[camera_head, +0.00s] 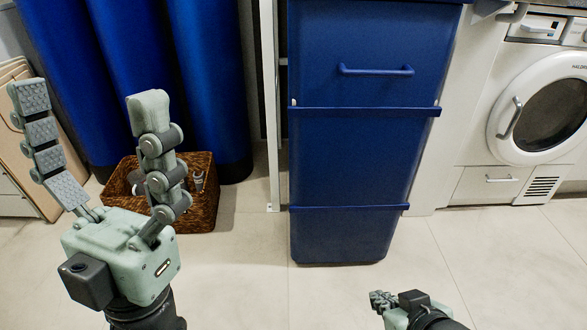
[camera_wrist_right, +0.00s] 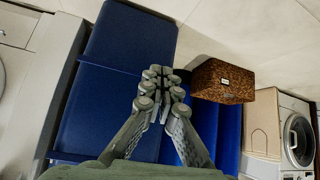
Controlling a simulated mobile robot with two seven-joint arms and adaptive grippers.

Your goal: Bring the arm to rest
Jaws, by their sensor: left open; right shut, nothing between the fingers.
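My left gripper (camera_head: 95,120) stands large at the left of the head view, fingers pointing up and spread wide, with nothing between them. My right gripper (camera_head: 382,300) shows small at the bottom of the head view, low over the floor and partly cut off by the frame edge. In the right wrist view, its two fingers (camera_wrist_right: 160,75) meet at the tips and hold nothing. Both grippers appear apart from the furniture.
A tall blue cabinet (camera_head: 360,160) with a handle stands at the centre. A wicker basket (camera_head: 200,217) with items in it sits behind my left gripper, before blue curtains (camera_head: 205,70). A white washing machine (camera_head: 505,130) is at the right. Tiled floor (camera_head: 250,290) is clear in front.

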